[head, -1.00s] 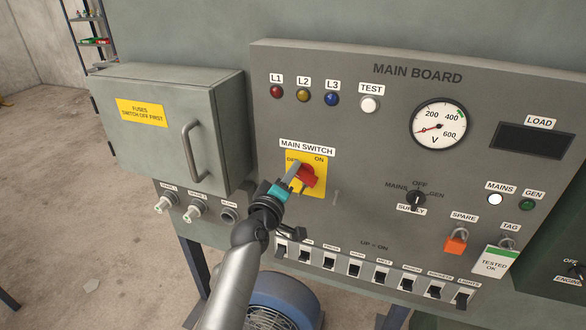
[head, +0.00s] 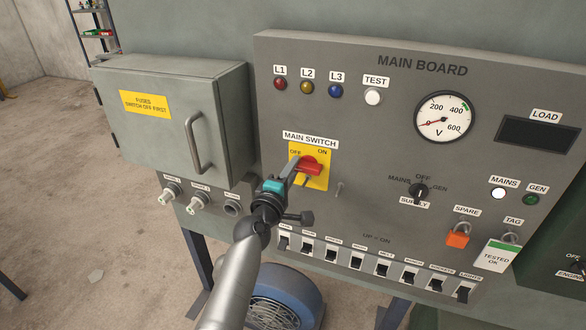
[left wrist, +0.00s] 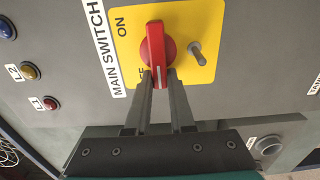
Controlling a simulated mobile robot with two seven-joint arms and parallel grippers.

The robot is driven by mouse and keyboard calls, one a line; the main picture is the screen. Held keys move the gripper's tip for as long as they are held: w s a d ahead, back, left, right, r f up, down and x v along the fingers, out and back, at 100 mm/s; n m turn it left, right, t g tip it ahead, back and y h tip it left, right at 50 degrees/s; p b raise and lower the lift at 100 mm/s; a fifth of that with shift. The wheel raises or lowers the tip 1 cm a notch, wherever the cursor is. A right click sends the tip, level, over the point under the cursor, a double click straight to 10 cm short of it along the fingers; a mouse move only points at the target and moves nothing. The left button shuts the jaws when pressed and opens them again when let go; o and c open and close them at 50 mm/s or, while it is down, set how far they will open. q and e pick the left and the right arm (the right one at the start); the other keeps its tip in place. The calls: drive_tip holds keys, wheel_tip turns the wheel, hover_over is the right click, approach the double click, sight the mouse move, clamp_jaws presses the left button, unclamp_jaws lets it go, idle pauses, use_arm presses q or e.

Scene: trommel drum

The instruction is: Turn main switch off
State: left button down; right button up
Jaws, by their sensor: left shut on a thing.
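The main switch is a red rotary knob (head: 313,166) on a yellow plate (head: 322,184), under the MAIN SWITCH label (head: 310,140). The plate is marked OFF at left and ON at right. The knob (left wrist: 156,45) also shows in the left wrist view, its white-lined end between my fingers and towards the partly hidden OFF mark. My left gripper (head: 292,172) is shut on that end; its fingers (left wrist: 160,85) flank it. A small peg (left wrist: 197,52) stands on the plate beside the knob. My right gripper is not in view.
A grey fuse box (head: 170,140) with a bar handle (head: 195,143) juts out left of the board. A row of breakers (head: 356,260) lies below. A selector knob (head: 418,192), an orange padlock (head: 458,236) and a voltmeter (head: 444,117) are at right.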

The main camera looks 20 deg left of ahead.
use_arm(q)
drive_tip(key=c, duration=0.8)
unclamp_jaws()
drive_tip(key=shift+s, duration=0.1)
drive_tip(key=s, duration=1.5)
drive_tip(key=shift+a, duration=0.25)
